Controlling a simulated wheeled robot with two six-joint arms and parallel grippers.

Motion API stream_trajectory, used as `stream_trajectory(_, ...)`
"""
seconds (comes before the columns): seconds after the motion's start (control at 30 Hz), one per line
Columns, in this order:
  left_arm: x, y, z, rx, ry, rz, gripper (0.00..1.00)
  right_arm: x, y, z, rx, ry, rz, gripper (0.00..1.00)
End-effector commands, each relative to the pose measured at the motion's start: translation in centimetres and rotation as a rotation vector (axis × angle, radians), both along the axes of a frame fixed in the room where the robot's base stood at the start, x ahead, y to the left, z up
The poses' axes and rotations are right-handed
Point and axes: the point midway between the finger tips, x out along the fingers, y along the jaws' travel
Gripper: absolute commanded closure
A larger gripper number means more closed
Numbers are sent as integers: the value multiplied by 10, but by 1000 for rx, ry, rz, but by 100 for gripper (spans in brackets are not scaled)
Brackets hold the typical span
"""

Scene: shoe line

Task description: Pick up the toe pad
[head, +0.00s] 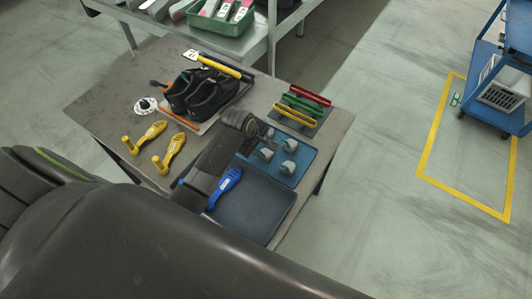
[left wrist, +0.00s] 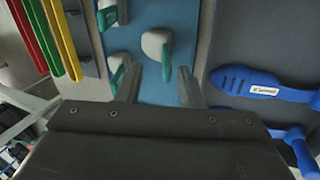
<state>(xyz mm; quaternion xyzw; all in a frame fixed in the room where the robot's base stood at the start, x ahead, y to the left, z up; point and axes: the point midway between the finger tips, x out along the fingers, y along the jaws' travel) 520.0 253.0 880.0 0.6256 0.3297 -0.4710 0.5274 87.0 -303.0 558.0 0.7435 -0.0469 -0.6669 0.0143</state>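Several pale grey toe pads with green sides, such as one (head: 289,146) at the right, sit on a blue mat (head: 309,153). Another toe pad (head: 288,168) is at the mat's front. In the left wrist view, one pad (left wrist: 155,44) lies just beyond and between my left fingertips, and a second (left wrist: 117,66) is beside the left-hand finger. My left gripper (left wrist: 161,76) is open and empty, with its fingers over the mat. In the head view my left gripper (head: 262,139) is over the mat's back left part, partly hidden by its own dark wrist. My right gripper is not in view.
A dark tray (head: 262,213) with a blue shoe-shaped piece (head: 225,187) is in front of the mat. Red, green and yellow bars (head: 300,103) lie behind it. Black shoes (head: 203,92) and yellow pieces (head: 152,133) are farther left on the grey table (head: 92,103).

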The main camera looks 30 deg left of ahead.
Motion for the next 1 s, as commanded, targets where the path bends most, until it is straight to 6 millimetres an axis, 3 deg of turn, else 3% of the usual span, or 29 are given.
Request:
stream_trajectory(0.5,10,3,-47,-1,2,1,66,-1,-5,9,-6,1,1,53)
stream_trajectory(0.83,12,3,-51,0,0,0,66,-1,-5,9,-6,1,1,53)
stream_trajectory(1.0,12,3,-51,0,0,0,85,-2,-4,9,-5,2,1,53)
